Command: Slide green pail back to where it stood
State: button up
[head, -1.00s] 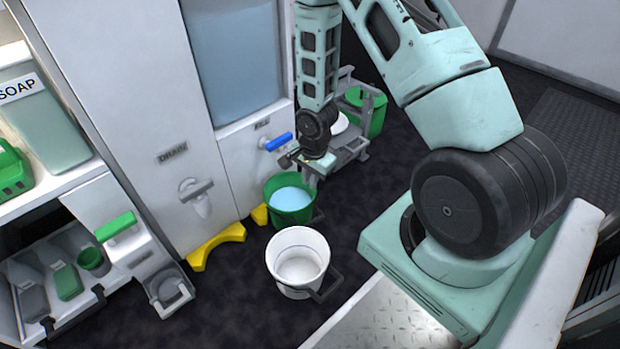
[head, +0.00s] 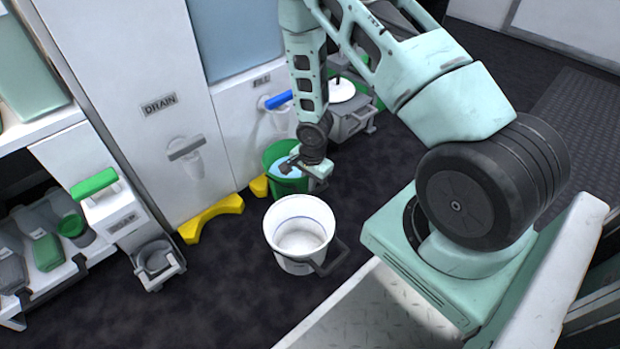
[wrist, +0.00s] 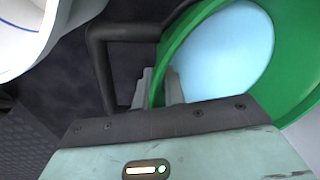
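The green pail (head: 271,154), holding pale blue liquid, stands on the floor against the white cabinet, below the blue FILL handle. My gripper (head: 291,167) is down at its near right rim, covering part of it in the head view. In the wrist view my gripper (wrist: 160,88) has one finger on each side of the green pail's rim (wrist: 183,37). The fingers stand close together with the rim between them, apparently shut on it. The pail's dark handle (wrist: 97,65) stands out beside the fingers. The pail's lower part is partly hidden by the white pail.
A white pail (head: 283,240) stands just in front of the green one; it also shows in the wrist view (wrist: 18,45). Yellow floor brackets (head: 210,217) lie along the cabinet foot. A grey wheeled stand (head: 352,122) is behind my gripper. Dark floor to the right is open.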

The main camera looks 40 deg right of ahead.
jog(key=shift+f, duration=0.5)
grip_shut()
jog(key=shift+d, duration=0.1)
dwell(1.2)
